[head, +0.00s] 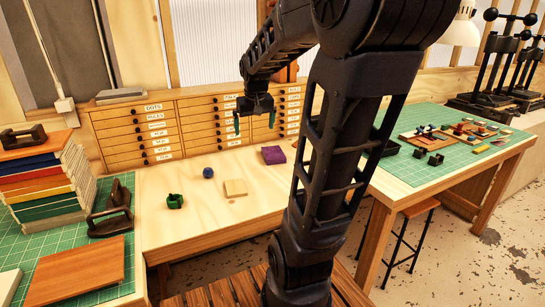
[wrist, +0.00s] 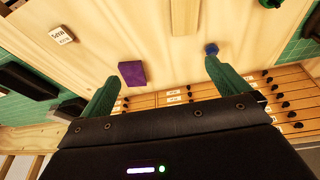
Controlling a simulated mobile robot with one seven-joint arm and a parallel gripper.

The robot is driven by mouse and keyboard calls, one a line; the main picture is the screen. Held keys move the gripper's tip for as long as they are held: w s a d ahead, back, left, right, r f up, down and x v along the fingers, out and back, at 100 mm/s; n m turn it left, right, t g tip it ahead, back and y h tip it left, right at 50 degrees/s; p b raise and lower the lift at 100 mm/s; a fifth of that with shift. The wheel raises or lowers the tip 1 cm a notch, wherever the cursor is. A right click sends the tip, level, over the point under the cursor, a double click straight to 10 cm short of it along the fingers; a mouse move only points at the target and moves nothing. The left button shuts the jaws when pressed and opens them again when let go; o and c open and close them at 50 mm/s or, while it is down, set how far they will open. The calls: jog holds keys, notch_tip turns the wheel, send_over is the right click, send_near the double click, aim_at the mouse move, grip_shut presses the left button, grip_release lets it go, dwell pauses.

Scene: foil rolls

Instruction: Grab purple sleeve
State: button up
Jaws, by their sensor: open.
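The purple sleeve (head: 273,155) is a small flat block-like shape lying on the pale wooden table, toward its back edge. In the wrist view the purple sleeve (wrist: 132,74) shows near the tip of the left green finger, left of the middle of the gap. My gripper (head: 254,122) hangs above the back of the table in front of the drawers, with its green fingers spread. In the wrist view my gripper (wrist: 163,70) is open, with nothing between its fingers. The sleeve is apart from the fingers.
Labelled drawers (head: 200,125) stand behind. A stack of coloured boards (head: 45,185) is at left. The table around the sleeve is clear.

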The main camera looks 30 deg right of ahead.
jog(key=w+d+f+g, duration=0.1)
jog(key=w+d+f, duration=0.25)
jog(key=w, duration=0.35)
jog(key=w+d+f, duration=0.2)
jog(key=w+d, duration=0.3)
jog(key=w, duration=0.1)
jog(key=m+g, duration=0.1)
jog(key=m, duration=0.1)
send_near(273, 152)
jog(key=f, duration=0.3)
jog(key=shift+d+f, duration=0.25)
jog(key=shift+f, duration=0.05)
jog(key=shift+w+d+f, duration=0.1)
jog(key=shift+w+f, duration=0.15)
jog(key=shift+f, duration=0.75)
jog(key=shift+w+d+f, duration=0.1)
jog(key=shift+w+f, duration=0.1)
jog(key=shift+f, duration=0.8)
jog(key=shift+w+f, duration=0.25)
jog(key=shift+f, duration=0.75)
jog(key=c, duration=0.8)
jog(key=shift+o, duration=0.2)
jog(key=shift+r, duration=0.15)
